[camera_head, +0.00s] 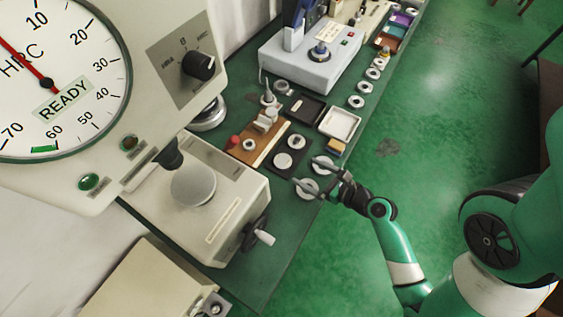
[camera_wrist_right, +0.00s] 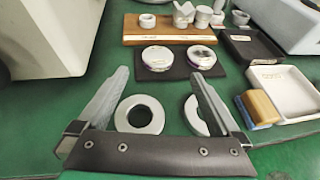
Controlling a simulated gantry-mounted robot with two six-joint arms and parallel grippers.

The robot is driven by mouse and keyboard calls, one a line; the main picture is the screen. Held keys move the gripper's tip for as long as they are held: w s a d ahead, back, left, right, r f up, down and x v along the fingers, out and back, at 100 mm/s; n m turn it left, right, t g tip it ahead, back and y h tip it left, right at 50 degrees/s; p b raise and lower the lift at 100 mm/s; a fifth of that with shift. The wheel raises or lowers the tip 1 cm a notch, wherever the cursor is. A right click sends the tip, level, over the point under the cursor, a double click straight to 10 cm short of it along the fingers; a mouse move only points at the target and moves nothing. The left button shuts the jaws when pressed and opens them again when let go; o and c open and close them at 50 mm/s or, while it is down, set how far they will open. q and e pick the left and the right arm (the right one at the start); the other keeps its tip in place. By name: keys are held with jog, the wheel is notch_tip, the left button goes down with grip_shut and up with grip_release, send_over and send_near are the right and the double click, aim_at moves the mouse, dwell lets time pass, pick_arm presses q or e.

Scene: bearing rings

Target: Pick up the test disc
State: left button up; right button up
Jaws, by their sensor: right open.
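Two round, light-faced discs lie on a dark pad (camera_wrist_right: 180,70) in the right wrist view, the left disc (camera_wrist_right: 158,57) beside the right disc (camera_wrist_right: 201,57). I cannot tell which is the test disc. In the head view they show as the far disc (camera_head: 297,141) and the near disc (camera_head: 283,160). My right gripper (camera_head: 305,171) is open and empty, its fingers pointing toward the pad, short of the discs. In the wrist view a whole ring (camera_wrist_right: 140,114) lies between the fingers (camera_wrist_right: 158,76), and another ring (camera_wrist_right: 194,115) is partly covered by the right finger. My left gripper is out of view.
A hardness tester (camera_head: 200,195) with a large dial stands left of the discs. A wooden block (camera_wrist_right: 168,33) with small parts lies behind the pad. A white tray (camera_wrist_right: 285,92), a dark tray (camera_wrist_right: 250,48) and a yellow-blue block (camera_wrist_right: 257,108) are to the right.

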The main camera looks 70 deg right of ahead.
aim_at(284, 162)
jog(key=x, duration=0.3)
jog(key=shift+w, duration=0.25)
jog(key=shift+w+f+b, duration=0.2)
jog(key=shift+f+b, duration=0.1)
jog(key=shift+b, duration=0.15)
jog(key=b+x, duration=0.1)
jog(key=x, duration=0.3)
jog(key=shift+f+b, duration=0.15)
jog(key=shift+b, duration=0.15)
jog(key=shift+w+f, duration=0.1)
jog(key=shift+w, duration=0.15)
grip_shut()
